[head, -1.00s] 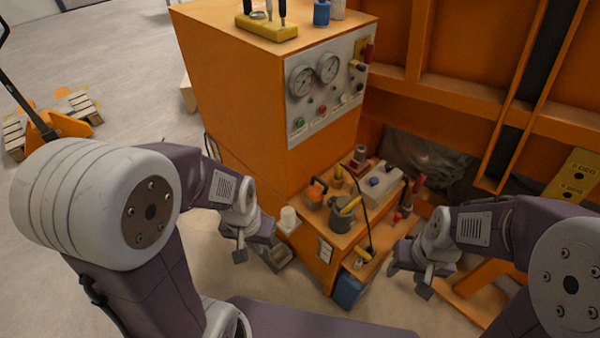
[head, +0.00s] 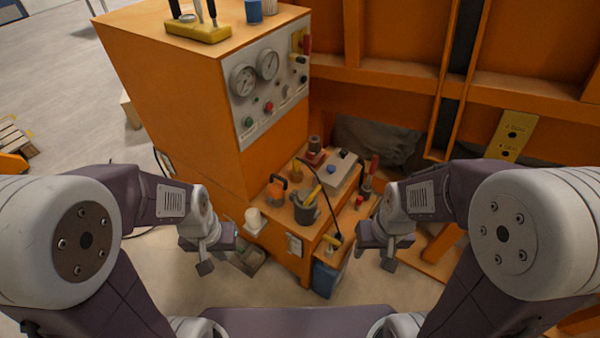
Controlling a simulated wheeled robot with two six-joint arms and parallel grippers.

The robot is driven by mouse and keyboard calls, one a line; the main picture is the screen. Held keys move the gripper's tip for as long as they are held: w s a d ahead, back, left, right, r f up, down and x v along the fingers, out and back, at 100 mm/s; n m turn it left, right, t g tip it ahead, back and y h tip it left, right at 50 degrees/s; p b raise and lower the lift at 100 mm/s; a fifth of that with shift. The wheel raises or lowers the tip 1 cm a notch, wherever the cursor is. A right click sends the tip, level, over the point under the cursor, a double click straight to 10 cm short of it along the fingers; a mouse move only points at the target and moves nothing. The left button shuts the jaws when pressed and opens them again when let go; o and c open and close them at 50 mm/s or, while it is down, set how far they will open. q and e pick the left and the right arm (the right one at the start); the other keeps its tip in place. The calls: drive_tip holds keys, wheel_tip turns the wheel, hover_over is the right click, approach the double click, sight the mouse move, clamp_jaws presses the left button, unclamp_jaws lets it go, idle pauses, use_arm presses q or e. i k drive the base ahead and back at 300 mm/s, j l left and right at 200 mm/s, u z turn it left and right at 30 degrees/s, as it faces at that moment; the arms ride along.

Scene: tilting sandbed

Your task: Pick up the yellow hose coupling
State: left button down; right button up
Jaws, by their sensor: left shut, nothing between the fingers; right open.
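A small yellow piece (head: 333,241), which looks like the hose coupling, lies on the low front ledge of the orange stepped bench (head: 290,262). A black hose runs down close to it; I cannot tell whether they are joined. My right gripper (head: 379,254) is open and empty, to the right of the yellow piece and apart from it. My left gripper (head: 203,256) is shut and empty, left of the bench and farther from the piece.
A grey cup (head: 305,210) with a yellow-handled tool, an orange item (head: 276,190) and a grey box (head: 340,172) crowd the bench. A blue bin (head: 326,278) stands below the ledge. An orange cabinet (head: 180,100) with gauges rises behind.

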sight(295, 162)
drive_tip(key=i+l+z, duration=0.25)
drive_tip(key=z, duration=0.25)
drive_tip(key=i+l+z, duration=0.15)
drive_tip(key=i+z, duration=0.2)
drive_tip(key=z, duration=0.15)
